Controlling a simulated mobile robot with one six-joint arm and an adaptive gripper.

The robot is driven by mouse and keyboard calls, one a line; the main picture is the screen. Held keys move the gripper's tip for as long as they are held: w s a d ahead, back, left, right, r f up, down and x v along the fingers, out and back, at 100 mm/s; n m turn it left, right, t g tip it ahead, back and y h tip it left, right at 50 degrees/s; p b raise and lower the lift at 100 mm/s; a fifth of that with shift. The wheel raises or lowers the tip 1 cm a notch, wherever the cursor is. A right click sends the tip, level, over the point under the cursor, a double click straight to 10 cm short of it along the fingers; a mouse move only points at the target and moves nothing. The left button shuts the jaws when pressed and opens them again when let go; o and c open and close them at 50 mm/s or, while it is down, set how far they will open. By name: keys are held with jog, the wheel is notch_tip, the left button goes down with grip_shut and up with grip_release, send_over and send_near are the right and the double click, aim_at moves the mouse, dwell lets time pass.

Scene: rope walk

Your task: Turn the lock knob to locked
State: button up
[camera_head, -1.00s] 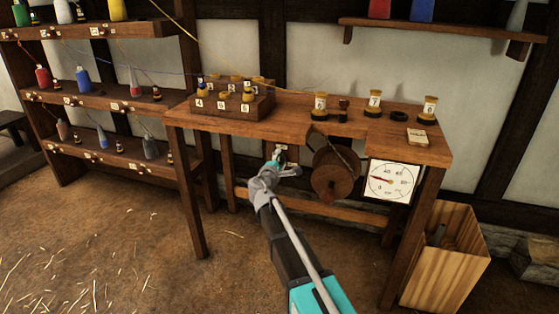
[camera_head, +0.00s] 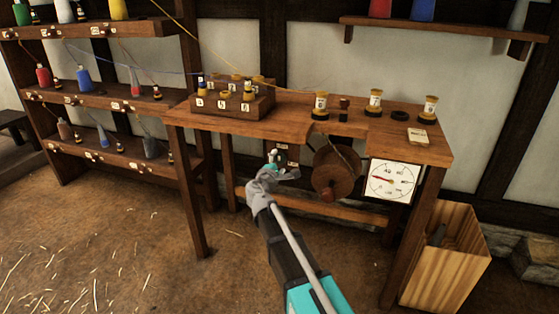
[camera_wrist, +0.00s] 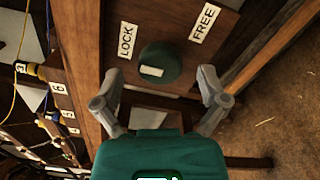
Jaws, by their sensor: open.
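The lock knob (camera_wrist: 160,60) is a round dark green knob with a pale mark on its face. It sits on a wooden panel below a LOCK label (camera_wrist: 127,40) and a FREE label (camera_wrist: 205,22) in the wrist view. My gripper (camera_wrist: 161,76) is open, its two grey fingers spread on either side of the knob with visible gaps. No contact shows. In the head view my gripper (camera_head: 279,174) is below the tabletop, by the small panel (camera_head: 290,153) left of the wooden reel; it hides the knob there.
The wooden bench (camera_head: 300,108) has a bobbin block (camera_head: 232,104) and several bobbins on top. A wooden reel (camera_head: 335,177) and a white dial (camera_head: 392,181) are right of my gripper. A wooden bin (camera_head: 440,280) stands at the right. A spool rack (camera_head: 100,100) is left.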

jog(key=v, duration=1)
jog(key=s+d+f+m+g+h, duration=0.1)
jog(key=s+d+f+m+g, duration=0.4)
jog(key=d, duration=0.4)
jog(key=s+d+f+m+g+h, duration=0.1)
jog(key=s+d+f+m+g, duration=0.2)
jog(key=d+f+m+g, duration=0.5)
jog(key=s+d+f+m+g+y, duration=0.2)
jog(key=s+f+m+y, duration=0.15)
jog(key=s, duration=0.35)
jog(key=s+d+f+m+g+y, duration=0.2)
jog(key=s+y, duration=0.2)
jog(key=s, duration=0.3)
notch_tip(320, 180, up, 35)
jog(key=p, duration=3.5)
jog(key=shift+w, duration=0.25)
